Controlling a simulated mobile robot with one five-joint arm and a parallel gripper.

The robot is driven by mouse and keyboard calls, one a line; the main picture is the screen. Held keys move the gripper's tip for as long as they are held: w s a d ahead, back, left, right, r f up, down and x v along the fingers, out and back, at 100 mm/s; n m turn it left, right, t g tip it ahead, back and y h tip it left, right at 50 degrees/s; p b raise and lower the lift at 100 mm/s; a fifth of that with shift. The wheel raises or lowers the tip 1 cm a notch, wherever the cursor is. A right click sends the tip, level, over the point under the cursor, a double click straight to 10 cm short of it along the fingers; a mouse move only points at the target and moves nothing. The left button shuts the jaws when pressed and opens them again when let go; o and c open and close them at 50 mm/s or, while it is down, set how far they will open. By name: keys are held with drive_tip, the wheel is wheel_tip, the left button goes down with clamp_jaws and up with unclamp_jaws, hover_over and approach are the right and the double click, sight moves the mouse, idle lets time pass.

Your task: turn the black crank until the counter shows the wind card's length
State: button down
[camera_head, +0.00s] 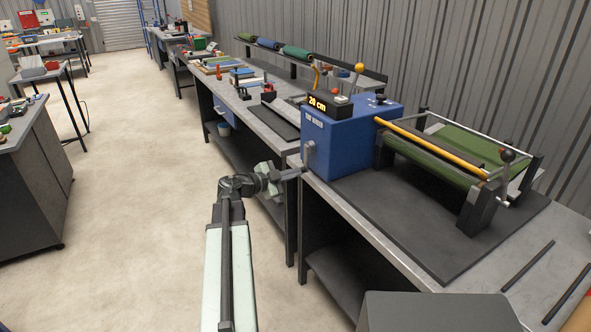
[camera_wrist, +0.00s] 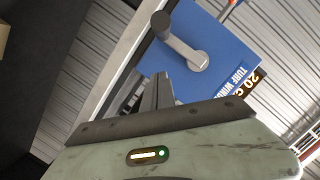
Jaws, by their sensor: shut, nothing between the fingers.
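The blue turf winder (camera_head: 345,140) stands on the bench at right. Its counter (camera_head: 317,102) appears to read 20 cm; part of that display also shows in the wrist view (camera_wrist: 252,82). A grey crank arm with a dark grip (camera_head: 309,155) is on the winder's left side. In the wrist view the crank (camera_wrist: 181,41) has its grip pointing up and left from the hub. My gripper (camera_head: 301,172) is shut and empty beside the crank. In the wrist view the closed fingertips (camera_wrist: 160,76) lie below the grip, apart from it. I cannot make out a wind card.
Two dark rods (camera_head: 545,290) lie at right. Several turf rolls (camera_head: 296,51) rest on a rack behind. The floor left of my arm is clear.

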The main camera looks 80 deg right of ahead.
drive_tip(key=f+v, duration=0.1)
drive_tip(key=v, duration=0.6)
drive_tip(key=shift+w+a+r+p, duration=0.3)
drive_tip(key=shift+w+a+p, duration=0.05)
drive_tip(key=shift+w, duration=0.05)
drive_tip(key=shift+w, duration=0.1)
